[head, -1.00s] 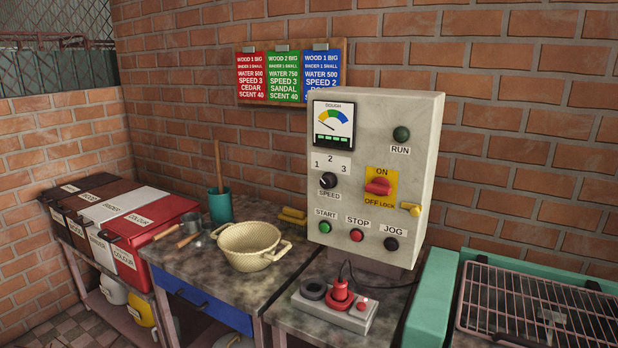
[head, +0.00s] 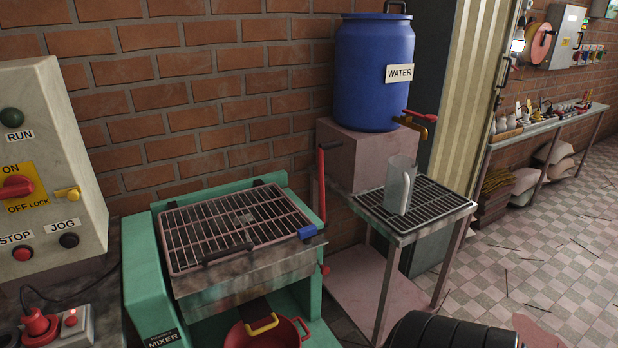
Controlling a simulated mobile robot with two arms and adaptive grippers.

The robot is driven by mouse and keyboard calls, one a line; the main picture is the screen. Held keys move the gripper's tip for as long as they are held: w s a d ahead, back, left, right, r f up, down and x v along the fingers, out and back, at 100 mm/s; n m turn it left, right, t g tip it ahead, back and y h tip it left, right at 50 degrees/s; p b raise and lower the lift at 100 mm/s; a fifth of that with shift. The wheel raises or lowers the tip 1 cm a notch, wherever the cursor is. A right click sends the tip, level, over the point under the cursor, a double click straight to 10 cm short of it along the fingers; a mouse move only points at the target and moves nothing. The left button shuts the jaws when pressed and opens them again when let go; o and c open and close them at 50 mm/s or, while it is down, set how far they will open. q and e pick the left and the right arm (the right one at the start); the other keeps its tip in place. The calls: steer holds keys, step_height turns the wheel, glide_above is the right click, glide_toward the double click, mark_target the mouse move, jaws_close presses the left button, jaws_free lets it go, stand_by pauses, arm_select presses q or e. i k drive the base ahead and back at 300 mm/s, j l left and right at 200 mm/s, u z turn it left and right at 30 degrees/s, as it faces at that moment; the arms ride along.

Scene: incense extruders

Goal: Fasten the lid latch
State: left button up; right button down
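The green mixer (head: 140,270) stands left of centre in the head view. Its barred lid (head: 235,225) lies down over the top, with a black handle (head: 228,254) at its front edge. A small blue piece (head: 307,231), which looks like the latch, sits at the front right corner of the lid. I cannot tell whether it is fastened.
A red lever (head: 322,190) stands upright at the mixer's right side. A red pot (head: 266,335) is below its front. The control box (head: 45,160) is at left. A blue water barrel (head: 372,70) and clear jug (head: 399,185) are at right.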

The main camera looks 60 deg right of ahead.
mark_target(306, 233)
steer(key=z, duration=1.75)
